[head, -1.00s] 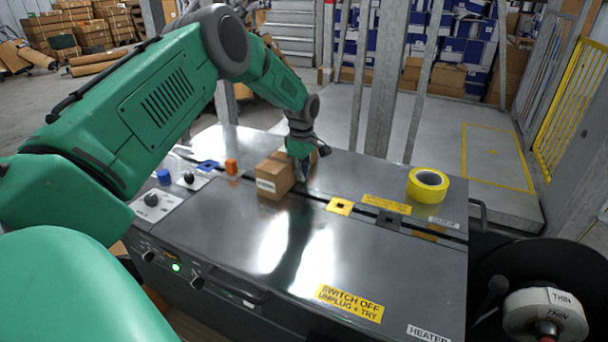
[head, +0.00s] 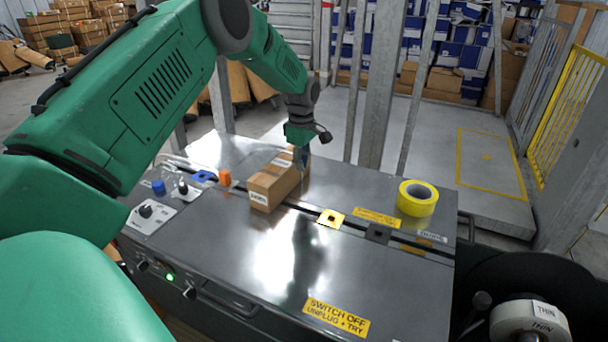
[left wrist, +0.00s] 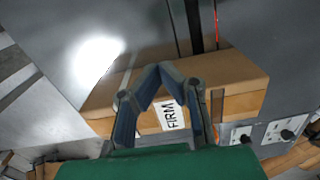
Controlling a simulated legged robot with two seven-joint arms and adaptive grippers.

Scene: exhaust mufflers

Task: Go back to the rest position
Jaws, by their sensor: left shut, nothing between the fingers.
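My left gripper (head: 302,160) is above the far right end of a brown cardboard box (head: 270,190) on the grey metal bench top. Its fingers are shut and hold nothing. In the left wrist view the two fingers of the gripper (left wrist: 158,72) meet at their tips, over the box (left wrist: 232,80), whose label reads FIRM. I cannot tell the exact gap between fingers and box. My right gripper is in neither view.
A tape reel (head: 530,322) is at lower right.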

